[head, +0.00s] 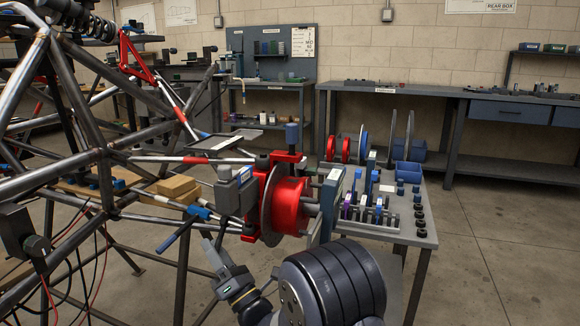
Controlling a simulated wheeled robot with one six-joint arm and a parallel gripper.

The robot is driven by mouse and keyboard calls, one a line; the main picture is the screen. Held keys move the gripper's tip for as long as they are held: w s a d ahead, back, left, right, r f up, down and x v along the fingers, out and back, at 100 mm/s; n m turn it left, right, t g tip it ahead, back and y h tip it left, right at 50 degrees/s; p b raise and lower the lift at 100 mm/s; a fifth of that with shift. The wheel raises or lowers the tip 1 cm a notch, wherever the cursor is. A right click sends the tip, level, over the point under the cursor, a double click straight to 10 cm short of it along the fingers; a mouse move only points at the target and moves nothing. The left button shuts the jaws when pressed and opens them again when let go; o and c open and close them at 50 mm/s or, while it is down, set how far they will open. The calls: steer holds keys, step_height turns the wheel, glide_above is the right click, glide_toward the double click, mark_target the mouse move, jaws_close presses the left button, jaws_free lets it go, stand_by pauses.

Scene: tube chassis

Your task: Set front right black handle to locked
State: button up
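The tube chassis (100,160) fills the left side, with a red hub and brake disc (288,205) at its right end. A dark grey box (236,192) sits just left of the disc. A bar with a blue grip (176,234) sticks out below it, towards the lower left. I cannot tell for certain which part is the front right black handle. My gripper (213,252) is at the bottom centre, below the hub and pointing up and left. It appears apart from the chassis parts. Its fingers are small and seen from behind, so their opening is unclear.
A workbench (400,90) runs along the back wall. Cables hang at the lower left. The floor (500,270) at the right is clear.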

steer(key=shift+w, duration=0.1)
stand_by(0.4)
steer(key=shift+d+f+n, duration=0.1)
steer(key=shift+f+n, duration=0.05)
steer(key=shift+n, duration=0.15)
steer(key=p+v, duration=0.1)
steer(key=v, duration=0.9)
steer(key=b+x, duration=0.1)
steer(key=x, duration=0.9)
steer(key=shift+a+r, duration=0.2)
steer(key=shift+s+r+m+t+h, duration=0.2)
steer(key=shift+m+h, duration=0.3)
steer(key=shift+m, duration=0.4)
steer(key=shift+s+r+m+t+h, duration=0.1)
steer(key=shift+s+m+t+h, duration=0.15)
steer(key=shift+m+h, duration=0.45)
